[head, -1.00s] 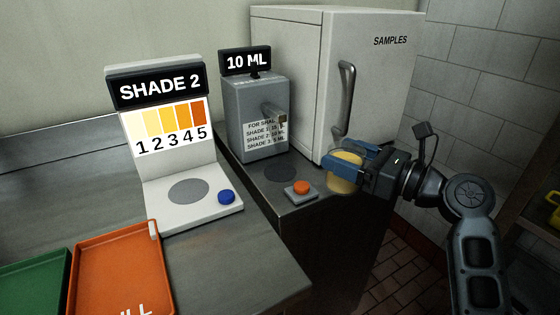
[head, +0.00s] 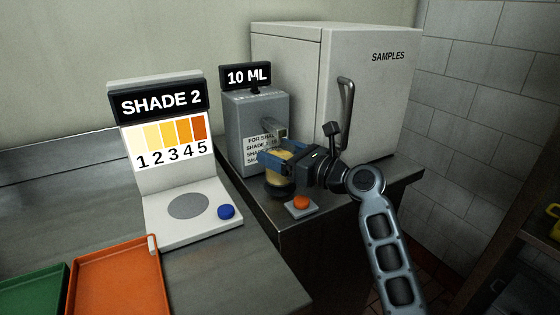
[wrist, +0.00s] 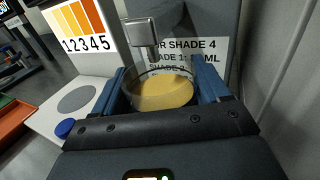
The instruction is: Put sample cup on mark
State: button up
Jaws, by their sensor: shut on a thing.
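The sample cup (head: 277,178) is a clear round cup of yellow-amber contents. My gripper (head: 270,162) is shut on it and holds it upright in front of the grey dispenser. In the wrist view the cup (wrist: 163,92) sits between the blue fingers, just below and in front of the dispenser's spout (wrist: 140,35). A dark round mark (head: 281,192) on the counter is mostly hidden under the cup. I cannot tell whether the cup touches it. Another round grey mark (head: 188,205) lies on the white shade reader's base.
The dispenser (head: 250,115) shows "10 ML". An orange button (head: 301,202) is close in front of the cup. The shade reader's display (head: 160,103) says "SHADE 2", with a blue button (head: 226,211). The samples fridge (head: 365,90) stands behind my arm. Orange (head: 110,245) and green (head: 35,275) trays lie front left.

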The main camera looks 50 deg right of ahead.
jog(key=shift+f, duration=0.9)
jog(key=shift+f, duration=0.2)
jog(key=o, duration=1.3)
jog(key=shift+r, duration=0.2)
jog(key=s, duration=0.8)
jog(key=s+d, duration=0.1)
jog(key=s, duration=0.3)
